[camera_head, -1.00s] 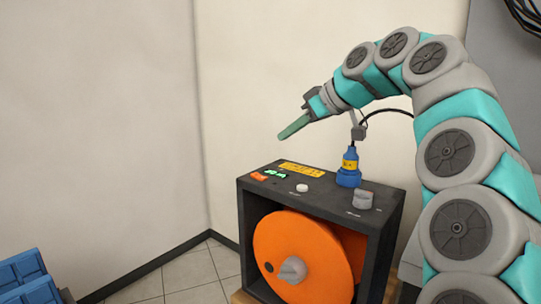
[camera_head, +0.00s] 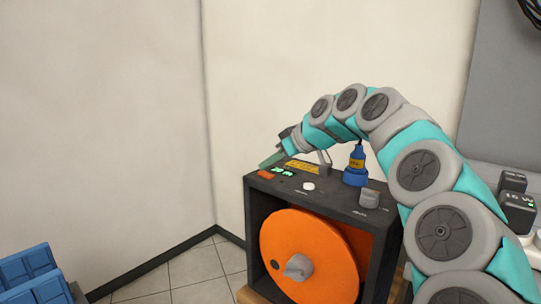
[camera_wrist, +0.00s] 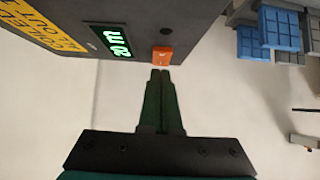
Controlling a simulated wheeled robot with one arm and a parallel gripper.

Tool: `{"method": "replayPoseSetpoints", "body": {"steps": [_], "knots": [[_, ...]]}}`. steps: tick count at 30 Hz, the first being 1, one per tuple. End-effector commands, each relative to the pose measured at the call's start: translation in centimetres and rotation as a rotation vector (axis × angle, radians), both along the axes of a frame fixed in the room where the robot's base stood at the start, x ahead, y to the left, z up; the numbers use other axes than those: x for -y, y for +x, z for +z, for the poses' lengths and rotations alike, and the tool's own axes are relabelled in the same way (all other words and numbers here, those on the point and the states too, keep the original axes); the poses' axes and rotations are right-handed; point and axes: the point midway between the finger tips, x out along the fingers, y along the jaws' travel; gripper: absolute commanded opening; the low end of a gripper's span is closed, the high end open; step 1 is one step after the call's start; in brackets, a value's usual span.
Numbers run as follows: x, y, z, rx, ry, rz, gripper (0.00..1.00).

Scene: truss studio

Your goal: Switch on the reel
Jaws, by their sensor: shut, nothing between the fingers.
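The reel is an orange disc (camera_head: 320,238) with a grey hub, in a dark open-fronted box (camera_head: 250,215). On the box's top, near its left corner, is a small orange switch (camera_head: 265,174), beside a lit green display (camera_head: 283,171). My gripper (camera_head: 266,163) is shut and empty, reaching down to the box's left corner just behind the switch. In the wrist view my fingertips (camera_wrist: 160,72) end right at the edge of the orange switch (camera_wrist: 162,54); I cannot tell whether they touch it. The switch's position is not clear.
The box top also carries a yellow label (camera_head: 302,167), a white button (camera_head: 308,186), a grey knob (camera_head: 369,198) and a blue plug (camera_head: 355,172). Blue bins (camera_head: 35,272) stand at lower left. A dark boxy device (camera_head: 517,205) is at right. Floor between bins and box is clear.

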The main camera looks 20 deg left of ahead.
Motion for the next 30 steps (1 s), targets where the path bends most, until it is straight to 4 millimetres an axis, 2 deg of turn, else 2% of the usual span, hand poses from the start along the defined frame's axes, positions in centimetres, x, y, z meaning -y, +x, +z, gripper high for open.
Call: {"method": "replayPoseSetpoints", "body": {"steps": [19, 30], "knots": [[0.00, 0.13, -0.79, -0.021, -0.054, -0.003, 0.00], [-0.37, 0.22, -0.54, -0.022, -0.052, -0.001, 0.00]]}}
